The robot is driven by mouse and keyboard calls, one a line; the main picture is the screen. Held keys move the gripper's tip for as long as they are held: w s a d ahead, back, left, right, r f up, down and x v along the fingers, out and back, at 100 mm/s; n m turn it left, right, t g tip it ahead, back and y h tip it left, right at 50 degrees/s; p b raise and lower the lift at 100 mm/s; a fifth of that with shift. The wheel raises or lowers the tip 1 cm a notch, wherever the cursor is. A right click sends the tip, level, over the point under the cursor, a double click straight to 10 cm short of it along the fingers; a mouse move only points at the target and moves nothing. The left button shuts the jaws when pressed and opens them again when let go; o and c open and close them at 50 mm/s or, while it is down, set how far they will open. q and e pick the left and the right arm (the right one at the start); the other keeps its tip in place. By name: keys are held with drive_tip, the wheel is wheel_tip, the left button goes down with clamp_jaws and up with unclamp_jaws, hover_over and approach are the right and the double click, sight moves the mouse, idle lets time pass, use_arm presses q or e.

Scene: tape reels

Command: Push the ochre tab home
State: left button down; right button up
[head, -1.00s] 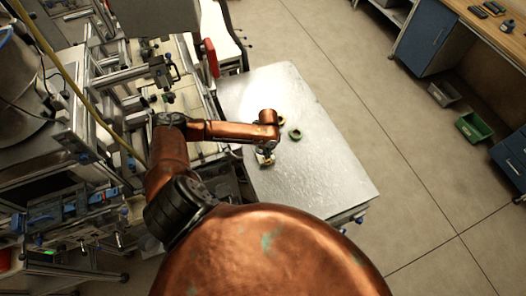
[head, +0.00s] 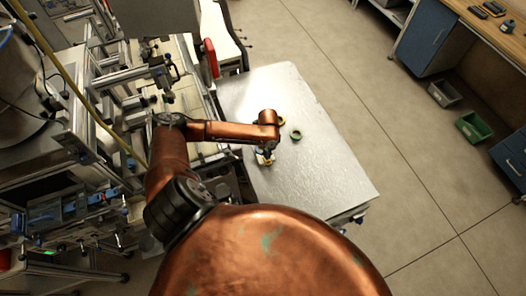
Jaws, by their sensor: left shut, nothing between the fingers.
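My left gripper (head: 265,155) is over the left part of the silver table (head: 325,175), pointing down, shut and empty. A small ochre and pale item (head: 265,162) shows right at its fingertips; I cannot tell whether it is the ochre tab or whether the fingers touch it. A dark green ring-shaped reel (head: 296,134) lies on the table to the right of my left wrist. A yellowish reel (head: 281,120) is partly hidden behind the wrist. My right gripper is not in view.
A metal-framed machine (head: 95,130) with rails stands left of the table. The right and front parts of the tabletop are bare. A wooden bench (head: 490,40), a grey bin (head: 445,93) and a green bin (head: 473,127) stand far off at right.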

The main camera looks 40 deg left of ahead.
use_arm(q)
drive_tip(key=shift+f, duration=0.25)
idle(0.4)
drive_tip(key=shift+f+b, duration=0.45)
drive_tip(key=shift+f, duration=0.4)
idle(0.3)
drive_tip(key=shift+p, duration=0.3)
idle(0.7)
idle(1.1)
wheel_tip(320, 180, up, 7)
drive_tip(key=p, duration=0.7)
drive_tip(key=shift+p, duration=0.4)
drive_tip(key=shift+f, duration=0.1)
